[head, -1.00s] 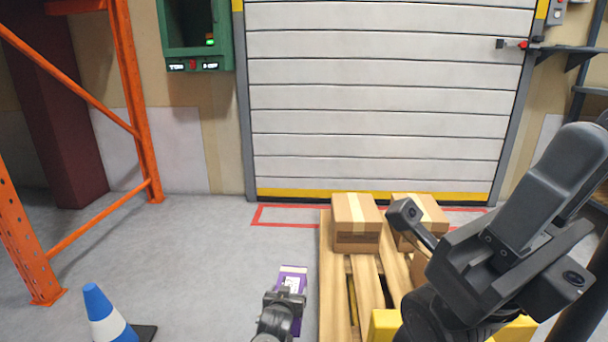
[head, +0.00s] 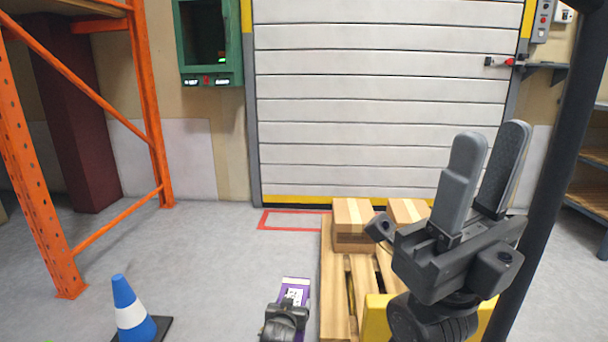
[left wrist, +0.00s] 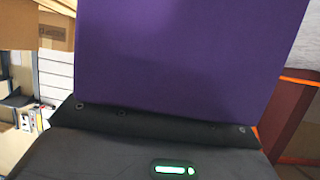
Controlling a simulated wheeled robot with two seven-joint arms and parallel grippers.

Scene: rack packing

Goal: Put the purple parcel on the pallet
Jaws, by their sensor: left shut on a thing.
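The purple parcel (head: 295,292) has a white label and is seen low in the middle of the head view, left of the pallet. My left gripper (head: 285,316) is shut on it. In the left wrist view the purple parcel (left wrist: 195,60) fills most of the picture, and the fingertips are hidden. The wooden pallet (head: 335,300) lies to the right of the parcel, with cardboard boxes on its far part. My right gripper (head: 487,178) is raised in front of the pallet's right side, its two fingers apart and nothing between them.
Two cardboard boxes (head: 352,222) (head: 408,211) stand side by side on the pallet. Something yellow (head: 377,318) is at the pallet's near end. A blue and white cone (head: 131,312) stands at left, near an orange rack (head: 40,190). Grey floor between cone and parcel is clear.

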